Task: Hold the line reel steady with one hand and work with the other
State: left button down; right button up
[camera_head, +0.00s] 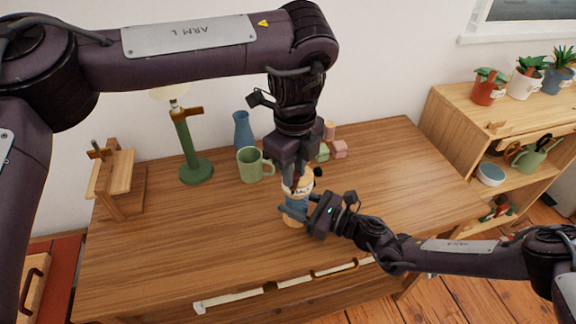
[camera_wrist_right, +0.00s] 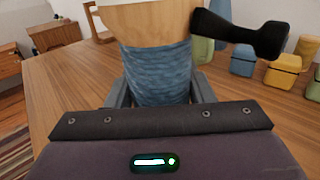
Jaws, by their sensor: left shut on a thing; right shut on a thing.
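The line reel (camera_head: 295,204) stands upright on the wooden desk (camera_head: 210,240), a pale wooden body with blue line wound around its middle. In the right wrist view the blue winding (camera_wrist_right: 158,73) sits between my right fingers, with a black crank knob (camera_wrist_right: 240,35) sticking out to the right above it. My left gripper (camera_head: 296,174) comes down from above and is shut on the upper part of the reel, hiding much of its top. My right gripper (camera_head: 301,209) is shut on the reel's blue middle from the right side.
A green mug (camera_head: 251,165), a blue vase (camera_head: 243,130) and a green lamp (camera_head: 190,155) stand behind the reel to the left. A small wooden stand (camera_head: 119,178) is at the left edge. The desk's right side is clear.

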pick_arm(q)
jog(key=n, duration=0.2)
jog(key=d+n, duration=0.2)
jog(key=n, duration=0.1)
jog(key=shift+n, duration=0.3)
pick_arm(e)
jog(key=shift+s, duration=0.1)
pick_arm(q)
jog(key=shift+w+d, duration=0.1)
jog(key=c, duration=1.2)
grip_release()
notch_tip(320, 180, up, 12)
